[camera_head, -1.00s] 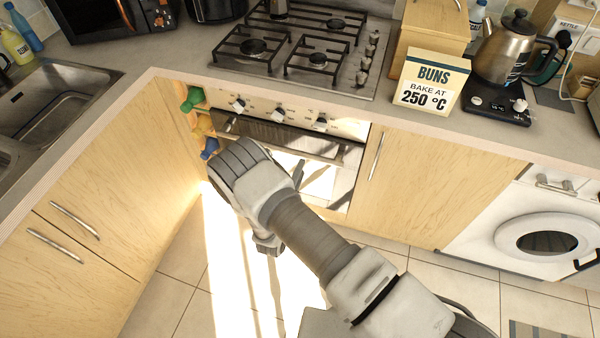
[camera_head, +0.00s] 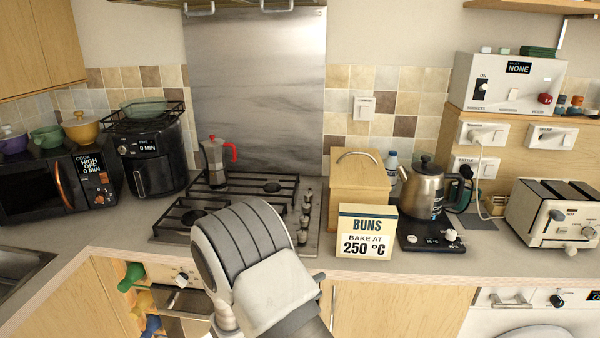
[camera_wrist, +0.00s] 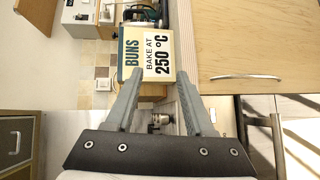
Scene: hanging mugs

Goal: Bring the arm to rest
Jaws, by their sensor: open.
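My gripper (camera_wrist: 160,76) shows in the wrist view with its two fingers spread apart and nothing between them. In the head view my arm (camera_head: 255,265) is raised at the front edge of the counter, before the hob. It hides part of the hob and the oven front, and the gripper's fingers cannot be made out there. The wrist picture is turned sideways, and the BUNS box (camera_wrist: 148,54) lies beyond the fingertips, apart from them as far as I can tell.
The BUNS box (camera_head: 366,232), a kettle (camera_head: 424,190) and a toaster (camera_head: 553,217) stand on the counter right of the hob (camera_head: 270,188). A moka pot (camera_head: 214,162) stands on the hob. A microwave (camera_head: 40,185) and an air fryer (camera_head: 150,158) stand left.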

